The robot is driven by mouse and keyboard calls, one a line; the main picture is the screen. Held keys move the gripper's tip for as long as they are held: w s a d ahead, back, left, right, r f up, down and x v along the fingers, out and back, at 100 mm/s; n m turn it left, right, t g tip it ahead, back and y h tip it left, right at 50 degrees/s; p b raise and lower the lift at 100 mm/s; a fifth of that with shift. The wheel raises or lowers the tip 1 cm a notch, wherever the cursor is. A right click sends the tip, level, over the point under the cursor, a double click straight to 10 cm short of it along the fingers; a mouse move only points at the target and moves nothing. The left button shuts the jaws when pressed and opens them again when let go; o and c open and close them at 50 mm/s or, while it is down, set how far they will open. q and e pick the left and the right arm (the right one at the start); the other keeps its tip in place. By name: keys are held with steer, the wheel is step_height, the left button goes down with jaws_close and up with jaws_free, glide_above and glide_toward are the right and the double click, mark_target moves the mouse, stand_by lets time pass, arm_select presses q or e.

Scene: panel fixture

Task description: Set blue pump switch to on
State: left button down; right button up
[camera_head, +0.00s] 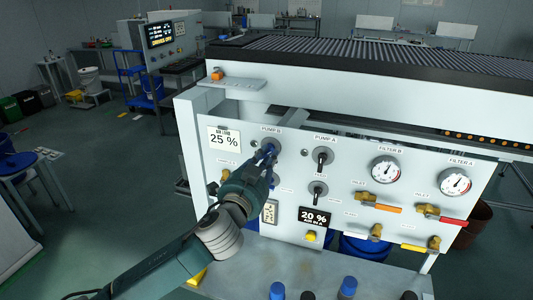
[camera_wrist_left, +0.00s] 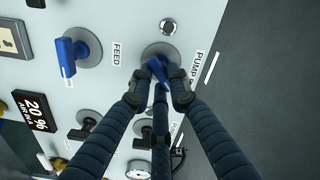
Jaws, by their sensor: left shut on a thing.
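The blue pump switch (camera_wrist_left: 157,68) sits on a round grey base under a label starting with PUMP in the left wrist view. In the head view it is on the upper left of the white panel (camera_head: 350,215), below the PUMP B label, mostly covered by my gripper. My left gripper (camera_head: 268,154) reaches the panel there. In the left wrist view its dark fingers (camera_wrist_left: 159,86) are closed around the blue handle. The handle's exact angle is hard to tell because the fingertips cover part of it. My right gripper is in neither view.
A second blue switch (camera_wrist_left: 68,52) stands beside the FEED label. A black PUMP A switch (camera_head: 322,157), gauges (camera_head: 385,169) and brass valves are to the right. A yellow button (camera_head: 310,236) is lower down. Several small blue- or dark-topped objects (camera_head: 347,287) stand in front of the panel.

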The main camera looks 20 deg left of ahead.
arm_select(q)
steer(key=shift+f+m+p, duration=0.15)
steer(key=shift+m+p, duration=0.75)
steer(key=shift+m, duration=1.15)
steer(key=shift+f+m+p, duration=0.15)
steer(key=shift+m+p, duration=0.75)
steer(key=shift+m, duration=1.15)
steer(key=c, duration=1.7)
jaws_free()
steer(key=shift+o, duration=0.2)
steer(key=shift+s+a, duration=0.1)
steer(key=shift+s, duration=0.05)
steer(key=s, duration=1.1)
steer(key=shift+s+a, duration=0.2)
steer(key=shift+s, duration=0.2)
